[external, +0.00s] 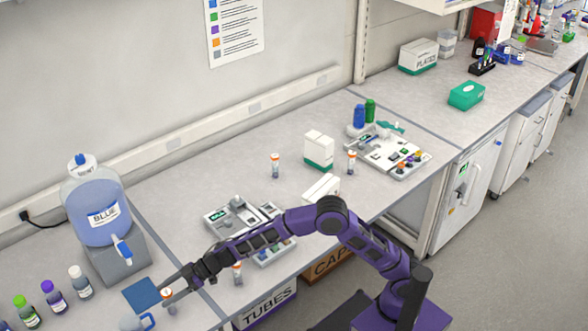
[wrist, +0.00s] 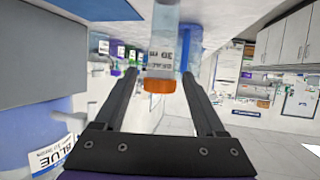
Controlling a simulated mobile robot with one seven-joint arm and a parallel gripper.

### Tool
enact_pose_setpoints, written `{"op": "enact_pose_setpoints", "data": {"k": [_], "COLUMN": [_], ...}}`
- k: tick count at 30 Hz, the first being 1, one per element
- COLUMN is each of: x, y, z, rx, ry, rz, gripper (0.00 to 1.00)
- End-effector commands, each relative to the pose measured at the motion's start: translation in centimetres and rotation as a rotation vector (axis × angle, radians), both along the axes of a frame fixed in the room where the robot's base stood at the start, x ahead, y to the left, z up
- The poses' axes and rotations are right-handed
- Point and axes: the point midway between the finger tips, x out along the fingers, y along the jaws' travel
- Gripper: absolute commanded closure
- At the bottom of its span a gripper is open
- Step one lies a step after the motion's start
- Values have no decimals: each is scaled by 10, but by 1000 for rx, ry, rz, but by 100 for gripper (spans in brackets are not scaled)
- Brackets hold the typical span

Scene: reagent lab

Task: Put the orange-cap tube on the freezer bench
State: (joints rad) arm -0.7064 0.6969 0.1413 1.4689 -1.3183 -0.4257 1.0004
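An orange-cap tube (external: 169,302) stands upright at the bench's front edge, beside a blue mat (external: 141,294). My gripper (external: 172,291) is at this tube, low over the bench. In the wrist view the tube (wrist: 165,50) and its orange cap (wrist: 159,86) appear between the fingertips, with a narrow gap on each side, so the fingers look open. The tube's far end is cut off by the frame. A bench section (external: 440,100) lies over a white freezer-like cabinet (external: 468,193).
A blue jug (external: 97,215) on a grey stand and several capped bottles stand at left. A blue-handled mug (external: 134,322) is close to my gripper.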

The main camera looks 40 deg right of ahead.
Motion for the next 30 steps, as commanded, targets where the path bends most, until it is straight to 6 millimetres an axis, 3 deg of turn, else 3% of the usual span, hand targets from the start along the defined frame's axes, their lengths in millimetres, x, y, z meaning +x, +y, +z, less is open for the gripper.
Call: {"op": "enact_pose_setpoints", "data": {"k": [9,16,19,24,30], "x": [0,-7,-12,-12,-12], "y": [0,-31,-49,-45,-45], "z": [5,19,32,71,90], "rx": [1,1,2,2,1], "ry": [0,0,-1,-1,0], "rz": [0,-2,-2,0,0], "gripper": [28,28,28,28,28]}}
